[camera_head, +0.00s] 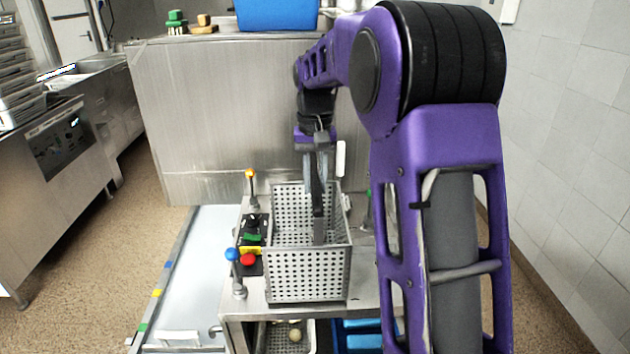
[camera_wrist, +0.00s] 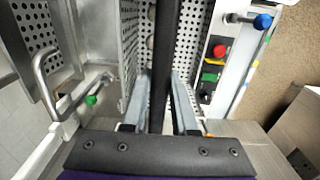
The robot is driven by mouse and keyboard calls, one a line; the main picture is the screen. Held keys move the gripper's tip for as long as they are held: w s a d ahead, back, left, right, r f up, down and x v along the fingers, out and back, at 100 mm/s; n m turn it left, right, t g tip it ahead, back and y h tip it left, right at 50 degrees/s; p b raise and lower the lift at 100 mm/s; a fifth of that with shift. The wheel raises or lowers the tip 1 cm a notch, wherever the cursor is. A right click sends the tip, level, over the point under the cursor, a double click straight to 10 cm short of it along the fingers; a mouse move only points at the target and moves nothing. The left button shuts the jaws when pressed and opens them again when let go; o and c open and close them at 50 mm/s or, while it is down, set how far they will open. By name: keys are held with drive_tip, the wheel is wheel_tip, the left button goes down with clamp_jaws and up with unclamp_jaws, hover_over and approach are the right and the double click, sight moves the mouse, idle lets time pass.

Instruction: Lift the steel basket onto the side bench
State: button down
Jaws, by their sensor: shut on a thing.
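The steel basket (camera_head: 306,278), a perforated open box, is upright on or just above a steel stand (camera_head: 368,297) in the middle of the head view. I cannot tell whether its base touches the stand. My gripper (camera_head: 318,190) points down over the basket. In the wrist view my gripper (camera_wrist: 160,100) is shut on the basket's dark bar (camera_wrist: 165,45), which runs between the fingers. The perforated basket walls (camera_wrist: 187,60) show on both sides of the bar. A long pale-topped surface (camera_head: 185,285), perhaps the side bench, lies to the left.
A control box with a red button (camera_head: 248,259) and a blue-knobbed post (camera_head: 232,254) stand close left of the basket. An orange-knobbed post (camera_head: 251,174) is behind. A tall steel cabinet (camera_head: 215,110) stands at the back. The pale surface's middle is clear.

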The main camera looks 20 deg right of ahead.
drive_tip(key=shift+f, duration=0.5)
idle(0.3)
drive_tip(key=c, duration=0.6)
unclamp_jaws()
wheel_tip(320, 180, up, 17)
drive_tip(key=p, duration=0.3)
drive_tip(key=shift+r, duration=0.2)
